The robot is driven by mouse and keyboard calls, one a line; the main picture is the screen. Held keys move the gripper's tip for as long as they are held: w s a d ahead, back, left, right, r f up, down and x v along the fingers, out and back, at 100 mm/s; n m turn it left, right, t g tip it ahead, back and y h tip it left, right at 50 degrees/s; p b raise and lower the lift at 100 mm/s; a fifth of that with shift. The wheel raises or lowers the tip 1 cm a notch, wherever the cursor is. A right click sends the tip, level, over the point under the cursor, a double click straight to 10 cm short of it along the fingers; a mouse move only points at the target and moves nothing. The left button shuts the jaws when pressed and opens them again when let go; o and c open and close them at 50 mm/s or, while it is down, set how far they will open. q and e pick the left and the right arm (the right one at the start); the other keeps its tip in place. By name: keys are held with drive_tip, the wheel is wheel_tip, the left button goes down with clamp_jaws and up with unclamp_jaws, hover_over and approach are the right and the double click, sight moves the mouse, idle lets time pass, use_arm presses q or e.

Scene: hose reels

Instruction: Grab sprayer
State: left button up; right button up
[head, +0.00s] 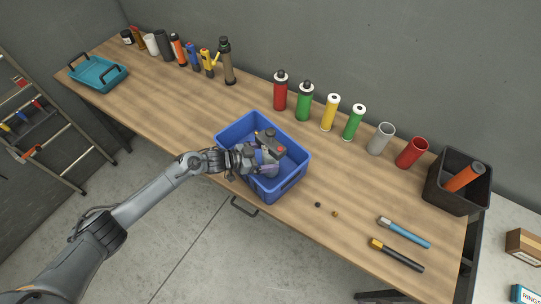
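Small bottles that look like trigger sprayers stand at the back left of the table in the head view: a yellow one (207,63) and a blue one (192,57). My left gripper (262,153) is inside the blue crate (291,181) at the table's middle front, away from these bottles. Grey, purple and red parts show at the gripper in the crate. I cannot tell which belong to an object, or whether the fingers hold anything. My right gripper is not in view.
Several upright bottles and cylinders line the table's back edge, including a red bottle (280,92). A black bin (449,190) holds an orange cylinder at right. A blue-handled tool (405,233) and a yellow-black tool (398,255) lie at front right. A teal tray (97,73) is far left.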

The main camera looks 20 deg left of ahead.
use_arm(q)
drive_tip(key=shift+x, duration=1.1)
drive_tip(key=shift+c, duration=0.3)
drive_tip(key=c, duration=1.3)
